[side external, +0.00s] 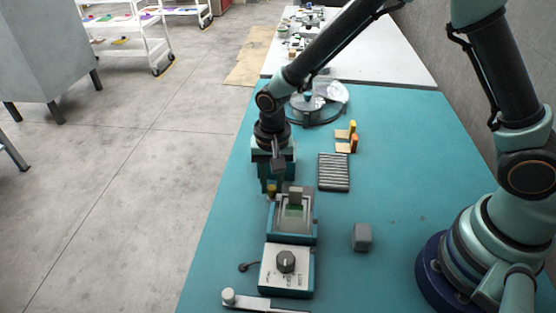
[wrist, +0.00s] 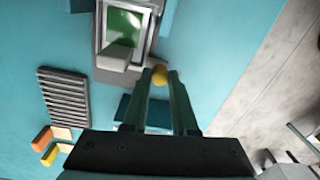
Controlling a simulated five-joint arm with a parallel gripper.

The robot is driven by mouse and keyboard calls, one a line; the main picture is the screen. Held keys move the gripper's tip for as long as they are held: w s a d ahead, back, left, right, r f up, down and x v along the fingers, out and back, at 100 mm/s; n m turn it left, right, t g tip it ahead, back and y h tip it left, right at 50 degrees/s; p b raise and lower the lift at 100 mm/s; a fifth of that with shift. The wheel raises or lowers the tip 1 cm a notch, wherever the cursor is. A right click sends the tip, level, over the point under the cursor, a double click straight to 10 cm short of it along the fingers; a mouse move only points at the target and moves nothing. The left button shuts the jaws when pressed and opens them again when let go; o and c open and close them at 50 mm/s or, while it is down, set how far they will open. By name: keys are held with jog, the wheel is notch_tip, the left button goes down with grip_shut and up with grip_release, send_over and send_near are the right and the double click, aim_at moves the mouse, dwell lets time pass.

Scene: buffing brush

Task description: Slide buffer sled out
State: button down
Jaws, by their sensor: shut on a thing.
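A teal device (side external: 305,235) stands on the teal table, with a dial panel at its near end and a framed green window (side external: 294,211) at its far end. The green window also shows at the top of the wrist view (wrist: 124,27). A grey block (side external: 295,194) is at the window's far edge. A small yellow-brass knob (wrist: 159,75) is at the device's far end. My gripper (side external: 271,187) points down there, its two fingers shut on the knob. I cannot tell which part is the buffer sled; what joins the knob to the device is hidden.
A grey cube (side external: 362,237) is right of the device. A flat grey bar (side external: 255,302) lies in front. The table's left edge is close to the device.

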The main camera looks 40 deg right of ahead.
jog(key=shift+d, duration=0.15)
dwell(0.4)
jog(key=shift+w+d, duration=1.35)
jog(key=shift+w, duration=0.05)
jog(key=c, duration=0.7)
grip_release()
notch_tip(320, 180, up, 12)
jog(key=shift+s+r, duration=0.1)
jog(key=shift+s, duration=0.05)
